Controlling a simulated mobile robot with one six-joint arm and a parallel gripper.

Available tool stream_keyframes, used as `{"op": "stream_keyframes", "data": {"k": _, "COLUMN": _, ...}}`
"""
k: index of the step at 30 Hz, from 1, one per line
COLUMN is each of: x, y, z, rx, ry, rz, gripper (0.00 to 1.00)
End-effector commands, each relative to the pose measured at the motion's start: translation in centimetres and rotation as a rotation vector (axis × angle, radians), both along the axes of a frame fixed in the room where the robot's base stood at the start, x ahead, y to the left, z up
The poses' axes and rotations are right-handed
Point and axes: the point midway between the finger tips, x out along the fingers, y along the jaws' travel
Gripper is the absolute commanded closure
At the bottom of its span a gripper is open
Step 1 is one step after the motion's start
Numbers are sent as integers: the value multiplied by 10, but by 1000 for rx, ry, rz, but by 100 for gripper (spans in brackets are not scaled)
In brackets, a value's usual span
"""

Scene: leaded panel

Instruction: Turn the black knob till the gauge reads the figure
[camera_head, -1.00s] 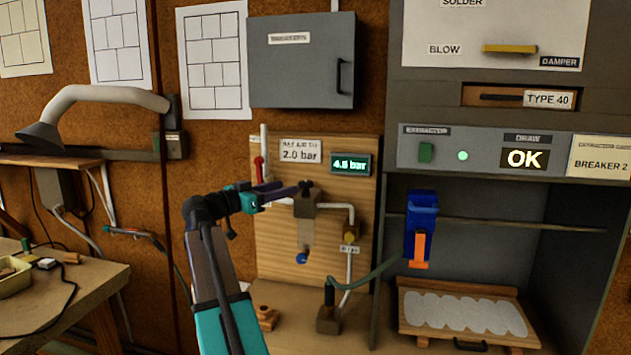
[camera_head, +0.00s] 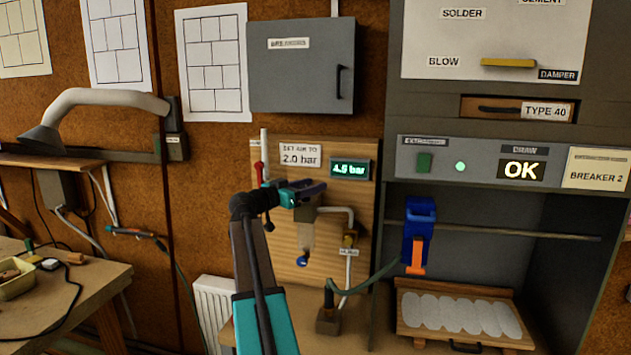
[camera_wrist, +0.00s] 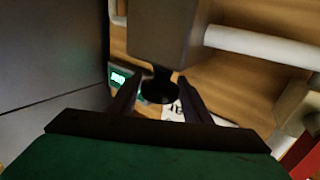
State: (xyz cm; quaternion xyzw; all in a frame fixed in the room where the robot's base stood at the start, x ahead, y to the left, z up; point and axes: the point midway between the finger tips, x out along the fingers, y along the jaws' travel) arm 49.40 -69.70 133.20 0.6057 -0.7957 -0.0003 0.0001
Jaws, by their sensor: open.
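The black knob (camera_wrist: 158,88) shows in the wrist view under a grey regulator body (camera_wrist: 165,35). The two dark fingers of my gripper (camera_wrist: 157,88) are open, one on each side of it. I cannot tell whether they touch it. In the head view my gripper (camera_head: 312,188) hides the knob, and the grey body (camera_head: 305,213) shows below it. The green-lit gauge (camera_head: 350,168) reads about 4.5 bar; it also shows in the wrist view (camera_wrist: 119,78). The figure card (camera_head: 300,155) reads "SET AIR TO 2.0 bar".
A white pipe (camera_head: 337,209) runs right from the regulator on the wooden board (camera_head: 285,250). A red-handled valve (camera_head: 259,172) is at its left. A blue and orange tool (camera_head: 418,235) hangs at right before the extractor booth. A grey cabinet (camera_head: 302,65) is above.

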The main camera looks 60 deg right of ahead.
Motion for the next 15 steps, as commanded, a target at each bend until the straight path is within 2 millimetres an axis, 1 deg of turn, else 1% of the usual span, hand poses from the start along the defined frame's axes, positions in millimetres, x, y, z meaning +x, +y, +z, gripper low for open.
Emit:
{"op": "stream_keyframes", "data": {"k": 1, "x": -1, "y": -5, "z": 2, "rx": 0, "ry": 1, "rz": 0, "gripper": 55}}
{"op": "stream_keyframes", "data": {"k": 6, "x": -4, "y": -14, "z": 1, "rx": 0, "ry": -1, "rz": -1, "gripper": 55}}
{"op": "stream_keyframes", "data": {"k": 15, "x": -5, "y": -16, "z": 0, "rx": 0, "ry": -1, "rz": 0, "gripper": 55}}
